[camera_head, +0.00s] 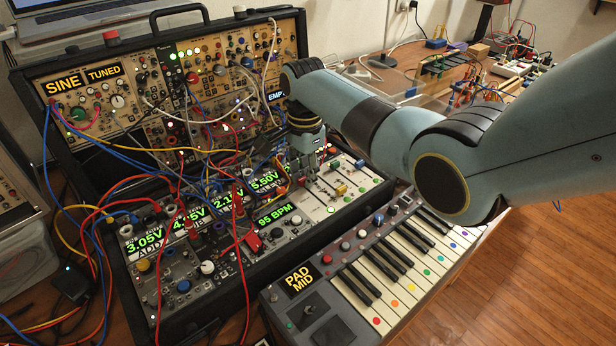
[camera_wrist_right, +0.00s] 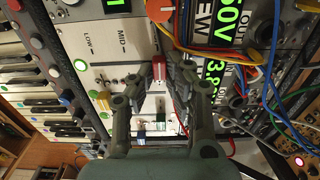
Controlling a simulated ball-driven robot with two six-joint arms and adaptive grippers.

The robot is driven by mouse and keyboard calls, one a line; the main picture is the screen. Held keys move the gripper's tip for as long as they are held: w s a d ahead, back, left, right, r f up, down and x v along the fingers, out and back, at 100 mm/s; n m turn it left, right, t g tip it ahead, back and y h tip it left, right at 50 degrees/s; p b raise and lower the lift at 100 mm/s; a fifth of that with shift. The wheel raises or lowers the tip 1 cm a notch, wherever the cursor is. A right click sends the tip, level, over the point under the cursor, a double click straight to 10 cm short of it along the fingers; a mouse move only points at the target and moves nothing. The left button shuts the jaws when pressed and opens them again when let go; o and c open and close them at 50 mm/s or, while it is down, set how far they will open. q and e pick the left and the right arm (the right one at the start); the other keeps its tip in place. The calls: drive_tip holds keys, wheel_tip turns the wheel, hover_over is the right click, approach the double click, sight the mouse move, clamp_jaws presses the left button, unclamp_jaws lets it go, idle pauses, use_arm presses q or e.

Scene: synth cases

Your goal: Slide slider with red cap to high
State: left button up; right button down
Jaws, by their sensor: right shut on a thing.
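The slider's red cap (camera_wrist_right: 158,68) is between the two fingertips of my right gripper (camera_wrist_right: 160,75) in the wrist view, and the fingers are shut on it. The cap sits on the pale slider panel (camera_wrist_right: 104,62), where the printed words LOW and MID show to the left of the gripper. My left gripper is in neither view.
Patch cables (camera_head: 215,150) hang close to the left of the gripper. A module with green readouts (camera_head: 272,215) adjoins the slider panel. A keyboard (camera_head: 385,265) lies in front. In the wrist view, coloured cables (camera_wrist_right: 270,85) run right of the fingers.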

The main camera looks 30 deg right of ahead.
drive_tip(key=c, duration=1.3)
unclamp_jaws()
drive_tip(key=shift+w, duration=0.2)
drive_tip(key=shift+r, duration=0.15)
wheel_tip(320, 180, up, 12)
drive_tip(key=shift+f, duration=0.1)
